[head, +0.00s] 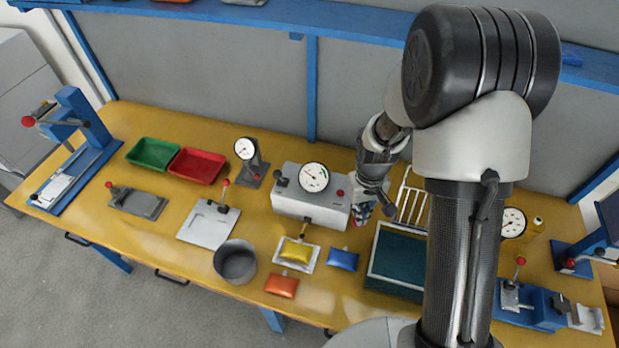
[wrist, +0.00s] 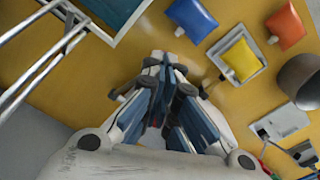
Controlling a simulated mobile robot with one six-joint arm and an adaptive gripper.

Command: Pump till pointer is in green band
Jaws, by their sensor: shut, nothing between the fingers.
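A white box (head: 310,206) stands mid-table with a round dial gauge (head: 313,177) on top. The dial has coloured marks, but its pointer is too small to read against them. A black knob or handle (head: 281,180) is at its left and a red button (head: 340,193) at its right. A yellow pouch (head: 294,252) lies in a shallow tray at the box's front, below a short fitting; the pouch also shows in the wrist view (wrist: 241,60). My gripper (head: 386,207) is shut and empty, right of the box; its fingers show in the wrist view (wrist: 165,125).
Blue (head: 343,260) and orange (head: 281,286) pouches and a grey bowl (head: 235,262) lie in front. A teal-floored tank (head: 372,262) and wire rack (head: 411,205) are to the right. Other gauges stand left (head: 245,148) and right (head: 513,222). My arm hides part of the table.

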